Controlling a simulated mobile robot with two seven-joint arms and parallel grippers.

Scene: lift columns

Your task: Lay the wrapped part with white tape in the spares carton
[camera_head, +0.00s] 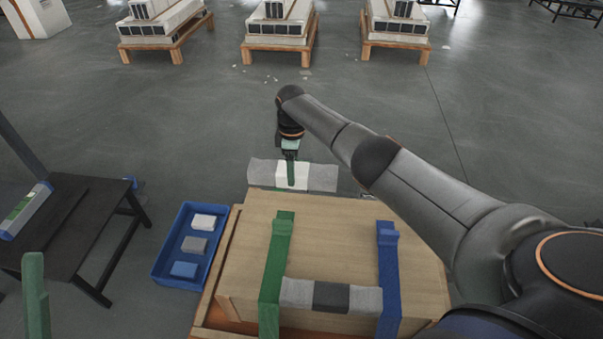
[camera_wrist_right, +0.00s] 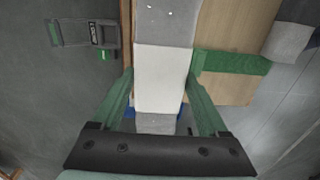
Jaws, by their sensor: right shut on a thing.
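The wrapped part with white tape (camera_head: 320,178) is a long grey bundle with a white band round its middle. My right gripper (camera_head: 291,172) is shut on it at the band, at the far edge of a tan wood-grained box (camera_head: 340,242). In the right wrist view the white band (camera_wrist_right: 163,75) lies between the two green fingers. I cannot tell whether the bundle touches the box. A second grey bundle with a dark band (camera_head: 332,296) lies at the near side of the box. I cannot make out which thing is the spares carton. My left gripper is not in view.
A green strap-like piece (camera_head: 275,275) and a blue one (camera_head: 389,275) cross the box. A blue tray (camera_head: 163,268) with several small blocks stands left of it. A black table (camera_head: 88,225) is further left. A green upright piece (camera_head: 35,295) shows lower left.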

